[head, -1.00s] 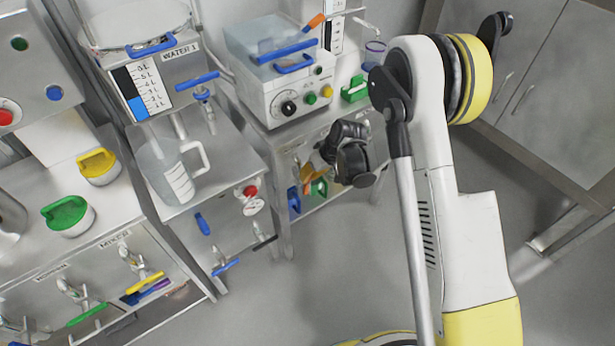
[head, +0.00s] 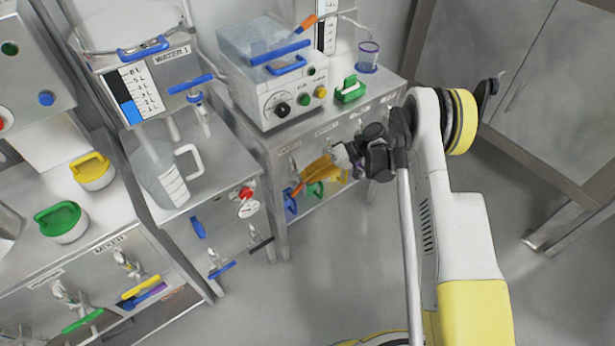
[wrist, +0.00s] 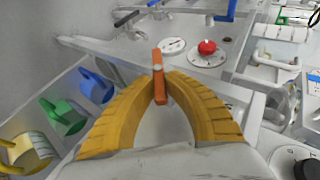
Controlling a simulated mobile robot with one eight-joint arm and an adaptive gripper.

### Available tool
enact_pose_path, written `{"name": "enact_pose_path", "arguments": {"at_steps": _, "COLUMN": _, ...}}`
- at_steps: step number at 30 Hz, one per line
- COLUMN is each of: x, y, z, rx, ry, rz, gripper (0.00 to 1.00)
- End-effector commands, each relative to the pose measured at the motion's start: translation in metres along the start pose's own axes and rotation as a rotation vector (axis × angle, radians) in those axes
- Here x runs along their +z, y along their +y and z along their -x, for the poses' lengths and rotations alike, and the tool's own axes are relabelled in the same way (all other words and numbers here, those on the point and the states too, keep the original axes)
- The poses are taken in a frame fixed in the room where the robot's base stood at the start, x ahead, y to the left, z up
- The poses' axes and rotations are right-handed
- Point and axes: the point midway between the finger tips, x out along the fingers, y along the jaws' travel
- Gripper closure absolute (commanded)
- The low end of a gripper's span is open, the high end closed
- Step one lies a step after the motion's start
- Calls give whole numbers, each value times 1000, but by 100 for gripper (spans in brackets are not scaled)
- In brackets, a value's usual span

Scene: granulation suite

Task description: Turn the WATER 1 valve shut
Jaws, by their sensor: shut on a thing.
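The WATER 1 tank (head: 172,54) stands at the upper left in the head view, with a level gauge on its front. A tap with a blue lever (head: 191,84) sits below its label, above a clear jug (head: 161,176). My gripper (head: 302,183) is away from that lever, lower right, at the front of the middle bench. In the wrist view my gripper's yellow fingers (wrist: 159,76) are shut on an orange bar (wrist: 158,72). I cannot tell whether the bar is fixed to the bench. My fingers hide part of it.
A machine with a clear tub (head: 287,92) stands on the middle bench (head: 300,141). Blue, green (wrist: 62,115) and yellow scoops are below it. A red knob (head: 246,193) and gauge sit on the panel left of my gripper. The floor in front is clear.

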Motion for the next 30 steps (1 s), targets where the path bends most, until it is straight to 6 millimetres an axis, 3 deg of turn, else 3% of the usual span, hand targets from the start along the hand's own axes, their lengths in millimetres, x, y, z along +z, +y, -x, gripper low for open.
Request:
{"name": "enact_pose_path", "arguments": {"at_steps": 16, "x": 1, "y": 1, "z": -1, "rx": -20, "ry": -2, "rz": -9, "gripper": 100}}
{"name": "enact_pose_path", "arguments": {"at_steps": 17, "x": 1, "y": 1, "z": -1, "rx": -20, "ry": -2, "rz": -9, "gripper": 78}}
{"name": "enact_pose_path", "arguments": {"at_steps": 18, "x": 1, "y": 1, "z": -1, "rx": -20, "ry": -2, "rz": -9, "gripper": 66}}
{"name": "enact_pose_path", "arguments": {"at_steps": 30, "x": 0, "y": 1, "z": 5, "rx": -21, "ry": 0, "rz": -9, "gripper": 64}}
